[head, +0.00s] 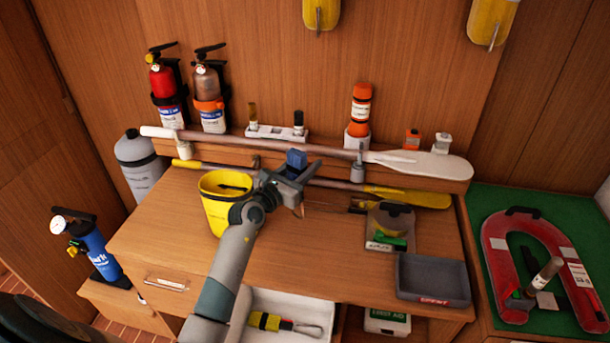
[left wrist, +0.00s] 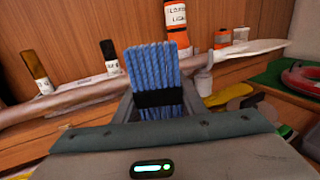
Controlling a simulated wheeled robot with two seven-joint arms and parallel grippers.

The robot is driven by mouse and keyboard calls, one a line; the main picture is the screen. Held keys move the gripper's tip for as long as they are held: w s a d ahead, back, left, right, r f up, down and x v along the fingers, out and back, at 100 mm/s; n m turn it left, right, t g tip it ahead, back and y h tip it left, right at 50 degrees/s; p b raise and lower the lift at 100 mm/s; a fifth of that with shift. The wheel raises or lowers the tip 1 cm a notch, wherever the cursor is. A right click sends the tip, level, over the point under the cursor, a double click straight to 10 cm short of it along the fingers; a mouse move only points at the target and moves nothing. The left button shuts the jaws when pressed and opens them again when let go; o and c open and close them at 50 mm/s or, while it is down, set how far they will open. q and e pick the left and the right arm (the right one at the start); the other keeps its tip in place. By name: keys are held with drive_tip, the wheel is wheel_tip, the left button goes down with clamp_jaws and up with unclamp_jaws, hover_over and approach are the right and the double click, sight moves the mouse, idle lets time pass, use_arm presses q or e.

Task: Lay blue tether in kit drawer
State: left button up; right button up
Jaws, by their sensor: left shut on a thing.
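The blue tether (head: 297,158) is a bundle of blue cord. In the left wrist view the tether (left wrist: 153,66) stands upright with a black band around its lower part. My left gripper (head: 290,182) is shut on it above the rear of the desk, near the paddles. An open drawer with a white inside (head: 262,300) sticks out below the desk front. A yellow and black item with a metal loop (head: 272,321) lies in it. I cannot tell from a label that this is the kit drawer. My right gripper is not in view.
A yellow bucket (head: 216,216) stands left of my gripper. A white paddle (head: 430,164) and a yellow paddle (head: 415,197) lie along the back. A grey tray (head: 432,292) and a clear container (head: 388,248) stand at the right. The desk's front middle (head: 310,262) is clear.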

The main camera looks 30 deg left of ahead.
use_arm(q)
wheel_tip(320, 180, down, 4)
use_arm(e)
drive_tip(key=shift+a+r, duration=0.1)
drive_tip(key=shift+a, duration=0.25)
use_arm(q)
drive_tip(key=shift+f, duration=0.15)
drive_tip(key=o, duration=1.3)
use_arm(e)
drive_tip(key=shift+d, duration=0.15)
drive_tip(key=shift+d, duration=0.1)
